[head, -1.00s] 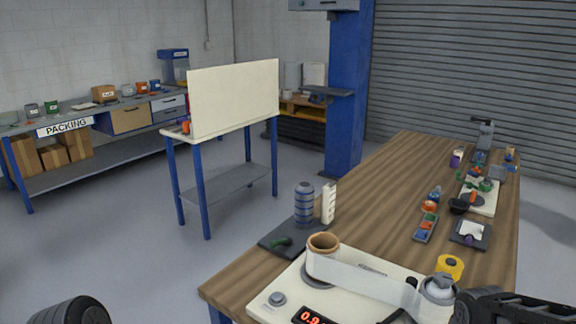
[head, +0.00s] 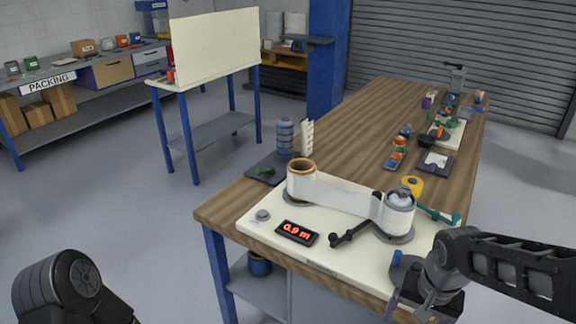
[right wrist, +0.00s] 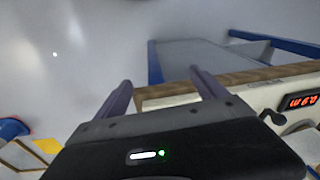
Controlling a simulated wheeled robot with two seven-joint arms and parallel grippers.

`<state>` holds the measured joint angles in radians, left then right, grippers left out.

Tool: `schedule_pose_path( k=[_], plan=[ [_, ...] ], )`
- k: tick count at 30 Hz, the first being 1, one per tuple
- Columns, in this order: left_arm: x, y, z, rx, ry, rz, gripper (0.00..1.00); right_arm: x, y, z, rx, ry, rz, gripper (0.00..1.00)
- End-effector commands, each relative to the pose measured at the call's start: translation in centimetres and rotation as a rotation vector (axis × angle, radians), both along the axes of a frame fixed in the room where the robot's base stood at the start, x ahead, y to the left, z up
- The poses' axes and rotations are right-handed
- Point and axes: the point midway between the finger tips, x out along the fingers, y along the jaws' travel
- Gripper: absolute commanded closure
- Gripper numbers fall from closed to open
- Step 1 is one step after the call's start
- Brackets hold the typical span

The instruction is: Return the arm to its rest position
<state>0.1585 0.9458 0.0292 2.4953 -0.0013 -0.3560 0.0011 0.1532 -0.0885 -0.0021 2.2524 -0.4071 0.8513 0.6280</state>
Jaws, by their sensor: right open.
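My right gripper (head: 408,308) is at the front right edge of the workbench in the head view, by the cream film winding machine (head: 270,236). In the right wrist view its two purple fingers (right wrist: 160,80) are spread with nothing between them. White film (head: 340,195) runs on the machine from a brown-cored roll (head: 301,175) to a second roll (head: 398,208). The machine's red display (head: 296,232) reads 0.9 m. On the left of the head view only a dark link of my left arm shows; its gripper is out of view.
A blue-legged stand with a cream board (head: 215,48) is at the left. The floor (head: 120,190) between is clear.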

Motion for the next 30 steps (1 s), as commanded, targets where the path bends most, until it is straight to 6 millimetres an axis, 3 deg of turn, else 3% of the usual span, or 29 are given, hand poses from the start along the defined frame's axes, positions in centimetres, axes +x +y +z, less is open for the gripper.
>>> schedule_pose_path(
  k=[5, 11, 14, 18, 20, 24, 27, 30],
  plan=[
    [0.0, 0.0, 0.0, 0.000, 0.000, 0.000, 1.00, 2.8, 1.3, -0.1, 0.029, -0.126, 0.075, 0.18],
    [0.0, 0.0, 0.0, 0.000, 0.001, 0.000, 1.00, 5.9, 4.5, -2.7, 0.077, -0.253, 0.187, 0.18],
    [0.0, 0.0, 0.0, 0.000, 0.000, 0.000, 1.00, 7.0, 6.7, -5.1, 0.105, -0.303, 0.243, 0.18],
    [0.0, 0.0, 0.0, 0.000, 0.000, 0.000, 1.00, 7.2, 10.7, -10.7, 0.147, -0.349, 0.321, 0.18],
    [0.0, 0.0, 0.0, 0.000, 0.001, 0.000, 1.00, 6.3, 12.6, -13.8, 0.165, -0.353, 0.346, 0.18],
    [0.0, 0.0, 0.0, 0.000, 0.000, 0.000, 1.00, 1.1, 16.9, -21.5, 0.202, -0.289, 0.383, 0.18],
    [0.0, 0.0, 0.0, 0.000, 0.000, 0.000, 1.00, -3.8, 19.0, -25.4, 0.237, -0.195, 0.387, 0.18],
    [0.0, 0.0, 0.0, 0.000, 0.000, 0.000, 1.00, -7.9, 20.5, -27.5, 0.273, -0.101, 0.397, 0.18]
  ],
)
